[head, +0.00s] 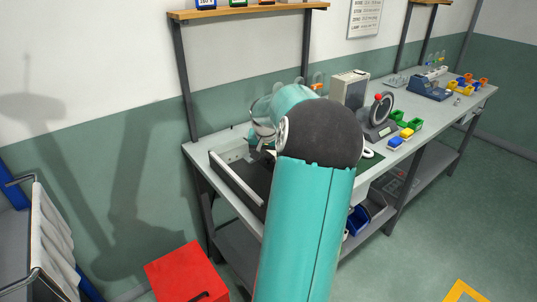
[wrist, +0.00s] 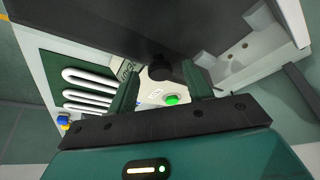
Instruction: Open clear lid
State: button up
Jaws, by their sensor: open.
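The lid (wrist: 150,22) shows as a dark, smoky panel across the top of the wrist view. A black round knob (wrist: 162,70) projects at its near edge. My gripper (wrist: 161,78) is open, with one finger on each side of the knob; I cannot tell whether either finger touches it. A white machine body with a lit green button (wrist: 171,99) lies behind the fingers. In the head view, a dark, white-edged unit (head: 236,181) sits at the bench's left end, partly hidden by my arm. My gripper's fingers are hidden there.
The bench (head: 428,112) runs back to the right. A red cabinet (head: 186,272) stands on the floor at front left. White looped bars (wrist: 88,78) lie left of my fingers.

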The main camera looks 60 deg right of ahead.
jog(key=shift+f, duration=0.1)
grip_shut()
dwell(0.4)
